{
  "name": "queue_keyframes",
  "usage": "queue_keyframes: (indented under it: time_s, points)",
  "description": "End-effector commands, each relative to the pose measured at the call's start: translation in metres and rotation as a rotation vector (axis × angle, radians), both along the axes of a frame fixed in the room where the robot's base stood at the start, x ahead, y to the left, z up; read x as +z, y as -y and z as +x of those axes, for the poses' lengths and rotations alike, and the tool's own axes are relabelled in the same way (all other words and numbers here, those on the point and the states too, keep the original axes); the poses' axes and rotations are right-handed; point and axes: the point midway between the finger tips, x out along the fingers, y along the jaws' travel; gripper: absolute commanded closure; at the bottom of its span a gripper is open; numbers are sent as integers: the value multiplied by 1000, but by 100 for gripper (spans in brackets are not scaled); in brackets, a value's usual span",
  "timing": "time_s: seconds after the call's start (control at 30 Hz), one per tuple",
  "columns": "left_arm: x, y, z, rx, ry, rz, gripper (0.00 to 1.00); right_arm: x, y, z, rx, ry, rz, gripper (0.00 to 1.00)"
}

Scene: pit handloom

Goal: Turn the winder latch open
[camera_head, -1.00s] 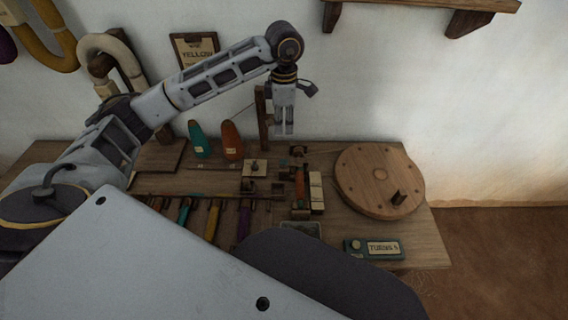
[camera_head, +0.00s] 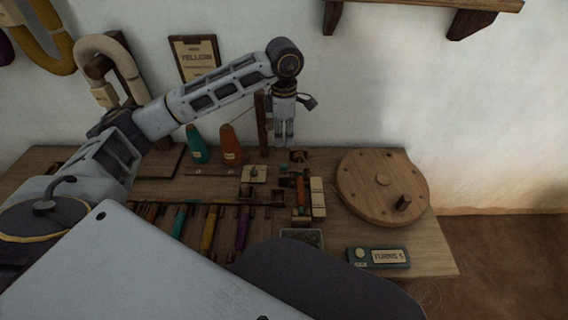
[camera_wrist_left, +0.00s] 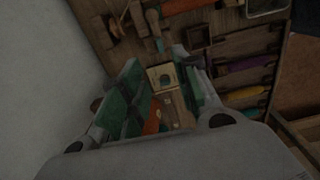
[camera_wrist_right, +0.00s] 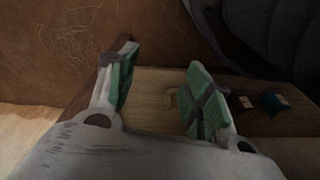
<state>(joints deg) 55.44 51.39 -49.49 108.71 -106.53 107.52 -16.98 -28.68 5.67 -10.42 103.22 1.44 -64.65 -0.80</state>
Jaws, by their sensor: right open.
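The winder (camera_head: 302,190) is a small wooden frame with an orange-red bobbin and pale blocks, left of a large round wooden disc. The latch is too small to pick out with certainty. My left gripper (camera_head: 284,143) hangs pointing down above the back of the bench, behind the winder in the picture. In the left wrist view its fingers (camera_wrist_left: 162,95) are apart and empty. Between them show a pale square plate (camera_wrist_left: 162,76) and part of an orange cone (camera_wrist_left: 152,117), both farther below. My right gripper (camera_wrist_right: 160,90) is open and empty over a wooden surface, outside the head view.
The round disc (camera_head: 365,185) with a peg fills the bench's right part. A teal box labelled TURNS (camera_head: 378,258) lies at the front right. Teal (camera_head: 197,146) and orange (camera_head: 231,146) cones and a thin post stand at the back. Coloured bobbins (camera_head: 209,228) lie in a rack.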

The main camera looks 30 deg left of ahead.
Motion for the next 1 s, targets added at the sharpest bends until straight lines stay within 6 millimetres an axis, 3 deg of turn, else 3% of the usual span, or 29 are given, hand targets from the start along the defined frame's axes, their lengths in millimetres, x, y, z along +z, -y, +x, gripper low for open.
queue_keyframes:
  time_s: [1.0]
  points:
    - [-121, 0, 0, 2, 0, -1, 69, 50, -11, -1, 8, -15, 20, 50]
